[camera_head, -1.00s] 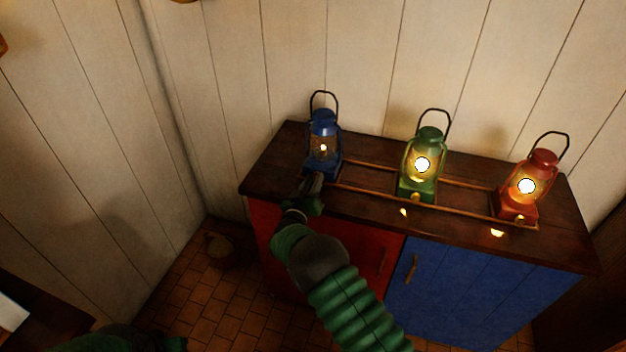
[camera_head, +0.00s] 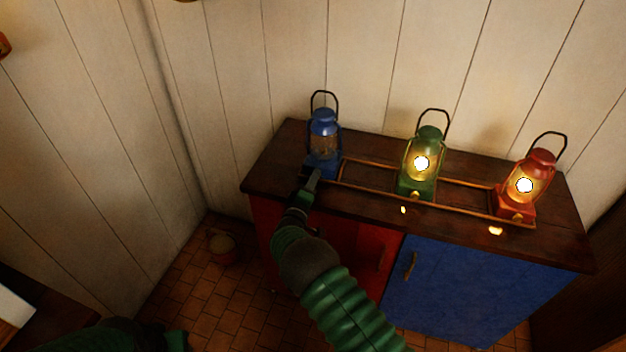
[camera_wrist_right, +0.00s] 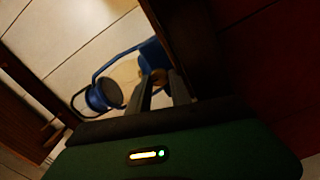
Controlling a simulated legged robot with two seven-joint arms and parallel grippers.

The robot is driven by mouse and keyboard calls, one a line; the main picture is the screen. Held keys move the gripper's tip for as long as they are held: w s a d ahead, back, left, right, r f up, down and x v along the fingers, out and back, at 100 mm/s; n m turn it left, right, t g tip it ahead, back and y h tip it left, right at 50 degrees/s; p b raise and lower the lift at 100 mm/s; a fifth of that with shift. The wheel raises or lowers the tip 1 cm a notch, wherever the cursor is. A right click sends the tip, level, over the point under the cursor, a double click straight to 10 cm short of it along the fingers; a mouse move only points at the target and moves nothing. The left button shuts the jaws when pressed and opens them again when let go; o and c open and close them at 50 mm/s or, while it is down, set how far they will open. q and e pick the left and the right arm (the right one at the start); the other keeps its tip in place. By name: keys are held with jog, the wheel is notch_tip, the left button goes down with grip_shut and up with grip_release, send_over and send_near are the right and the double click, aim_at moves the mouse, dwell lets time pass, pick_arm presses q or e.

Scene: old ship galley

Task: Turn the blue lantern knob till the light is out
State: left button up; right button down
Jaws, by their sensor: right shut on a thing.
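The blue lantern (camera_head: 323,146) stands upright at the left end of the cabinet top, and its glass is dark with no flame showing. In the right wrist view the fingers (camera_wrist_right: 163,88) point at the blue lantern (camera_wrist_right: 104,94), which appears tilted there because of the camera's roll. My left arm shows only as a green part at the lower left; its gripper is not visible.
A green lantern (camera_head: 421,163) and a red lantern (camera_head: 524,186), both lit, stand to the right on the same cabinet top (camera_head: 460,223). A low wooden rail (camera_head: 372,192) runs around the lantern bases. A bucket-like pot (camera_head: 222,248) sits on the tiled floor at left.

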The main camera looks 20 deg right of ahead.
jog(key=shift+f+n, duration=0.3)
jog(key=shift+n, duration=0.4)
jog(key=c, duration=1.2)
grip_release()
jog(key=shift+r, duration=0.1)
jog(key=shift+o, duration=0.2)
